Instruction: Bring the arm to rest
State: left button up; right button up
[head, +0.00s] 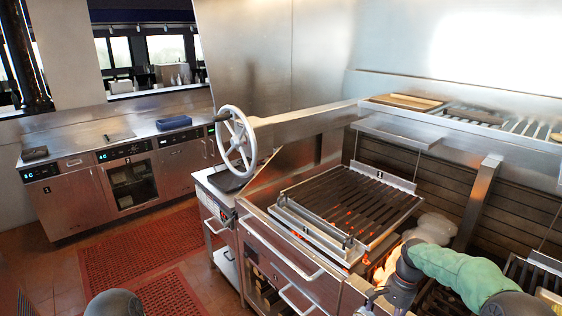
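My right arm (455,268), with a green sleeve and dark joints, reaches in from the lower right over the front right of the grill. My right gripper (376,302) is at the bottom edge, beside the grill's front right corner. It is partly cut off, and I cannot tell whether it is open or shut. I see nothing clearly held in it. A dark rounded part at the lower left seems to be my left arm; my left gripper is not in view.
The char grill grate (345,205) has glowing coals (385,268) below its right side. A handwheel (236,142) stands at the grill's left. A shelf with a wooden board (403,102) is above. Red mats (140,256) cover the open floor at left, before steel counters (125,160).

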jog(key=s+a+f+n+b, duration=0.1)
jog(key=s+a+f, duration=0.25)
jog(key=f, duration=0.35)
jog(key=s+a+f+n+t+y+b, duration=0.1)
jog(key=s+a+f, duration=0.1)
jog(key=a+f, duration=0.45)
jog(key=s+a+f+n+b, duration=0.2)
jog(key=s+a+f, duration=0.1)
jog(key=f, duration=0.6)
jog(key=s+a+f+n+b, duration=0.1)
jog(key=s+a+f, duration=0.1)
jog(key=s, duration=0.3)
jog(key=s+a+f+b, duration=0.1)
jog(key=s+a+f, duration=0.2)
jog(key=s+f, duration=0.2)
jog(key=s+a+f+n+t+b, duration=0.1)
jog(key=s+a+f, duration=0.1)
jog(key=s, duration=0.4)
jog(key=shift+s+a+f+n, duration=0.3)
jog(key=shift+s+a+f, duration=0.1)
jog(key=shift+f, duration=0.25)
